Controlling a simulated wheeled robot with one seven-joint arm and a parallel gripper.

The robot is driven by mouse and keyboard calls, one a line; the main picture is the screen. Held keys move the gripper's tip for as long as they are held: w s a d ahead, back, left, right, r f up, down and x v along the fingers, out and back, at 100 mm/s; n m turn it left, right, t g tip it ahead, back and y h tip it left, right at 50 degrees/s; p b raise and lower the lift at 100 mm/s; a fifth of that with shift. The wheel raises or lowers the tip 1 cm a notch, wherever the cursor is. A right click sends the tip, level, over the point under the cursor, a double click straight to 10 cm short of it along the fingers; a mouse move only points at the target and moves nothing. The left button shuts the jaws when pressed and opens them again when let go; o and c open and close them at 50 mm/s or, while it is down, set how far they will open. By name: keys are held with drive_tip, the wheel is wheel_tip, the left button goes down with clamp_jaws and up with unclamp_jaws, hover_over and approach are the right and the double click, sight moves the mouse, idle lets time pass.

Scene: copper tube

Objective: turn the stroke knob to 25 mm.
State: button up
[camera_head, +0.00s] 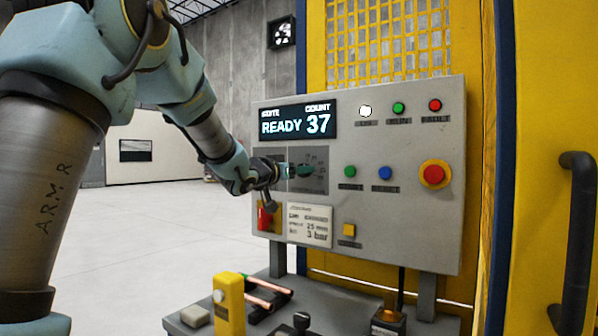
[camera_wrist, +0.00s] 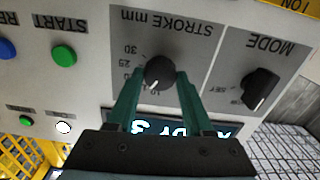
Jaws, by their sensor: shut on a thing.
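The stroke knob (camera_wrist: 159,72) is black and round, under the label STROKE mm on the grey panel; the wrist view shows it upside down. My gripper (camera_wrist: 161,78) is shut on the knob, one green finger on each side. A white mark on the knob faces the picture's bottom, near what looks like the 10. In the head view my gripper (camera_head: 304,171) reaches the panel (camera_head: 400,225) and the knob itself cannot be made out.
The black MODE knob (camera_wrist: 260,90) is close beside the stroke knob. The green START button (camera_wrist: 64,57) lies on the other side. The display (camera_head: 294,119) reads READY 37. A card (camera_head: 309,226) below shows 25 mm and 3 bar. A red emergency button (camera_head: 433,174) is at the right.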

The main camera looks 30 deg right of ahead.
clamp_jaws()
drive_tip(key=shift+f+m+b, duration=0.1)
drive_tip(key=shift+m+b, duration=0.3)
drive_tip(key=shift+b, duration=0.05)
drive_tip(key=shift+s+m+b, duration=0.1)
drive_tip(key=shift+m+b, duration=4.1)
drive_tip(key=shift+m, duration=1.3)
